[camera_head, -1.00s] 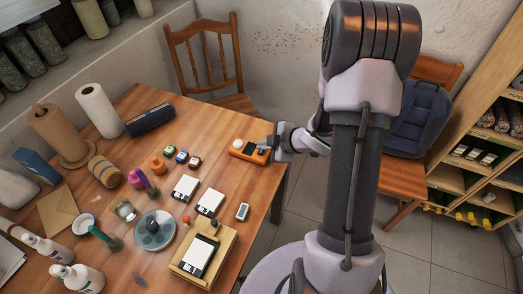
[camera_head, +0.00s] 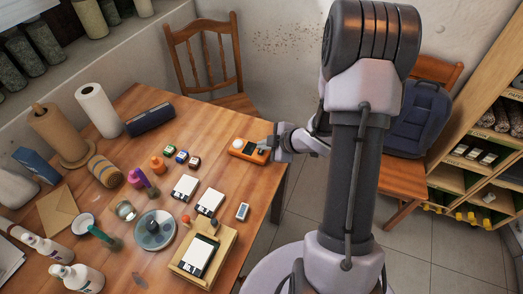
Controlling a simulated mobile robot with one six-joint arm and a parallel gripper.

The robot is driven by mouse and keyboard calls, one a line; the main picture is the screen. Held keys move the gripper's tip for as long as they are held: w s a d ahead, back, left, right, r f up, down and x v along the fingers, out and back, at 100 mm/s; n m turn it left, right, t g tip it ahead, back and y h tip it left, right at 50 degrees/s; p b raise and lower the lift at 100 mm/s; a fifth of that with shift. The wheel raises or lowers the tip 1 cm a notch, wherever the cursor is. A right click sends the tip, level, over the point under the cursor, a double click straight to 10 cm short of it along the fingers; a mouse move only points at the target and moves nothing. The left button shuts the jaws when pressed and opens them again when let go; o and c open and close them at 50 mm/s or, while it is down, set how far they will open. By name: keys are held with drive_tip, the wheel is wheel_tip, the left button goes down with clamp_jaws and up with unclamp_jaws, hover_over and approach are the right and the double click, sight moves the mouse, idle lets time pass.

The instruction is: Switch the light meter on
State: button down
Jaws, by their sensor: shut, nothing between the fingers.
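The light meter (camera_head: 249,150) is an orange handheld device with a white dome at its left end and a small dark display. It lies flat near the right edge of the wooden table. My gripper (camera_head: 271,147) is shut and empty at the meter's right end, with its fingertips over or against it. I cannot tell whether they touch. The gripper hides part of the meter's right end, and no switch can be made out at this size.
The table (camera_head: 227,189) also holds floppy disks, small ink bottles, a wooden tray (camera_head: 230,238) and a small grey device (camera_head: 242,212). A dark blue cylinder (camera_head: 150,119) lies behind. A chair (camera_head: 207,62) stands at the back, and another holds a backpack (camera_head: 419,118).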

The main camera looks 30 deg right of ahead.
sight(264, 154)
drive_tip(key=shift+f, duration=0.35)
drive_tip(key=shift+f+b, duration=0.15)
drive_tip(key=shift+b, duration=0.15)
drive_tip(key=shift+r+p, duration=0.6)
drive_tip(key=shift+p, duration=0.05)
wheel_tip(264, 154, up, 6)
drive_tip(key=p, duration=0.5)
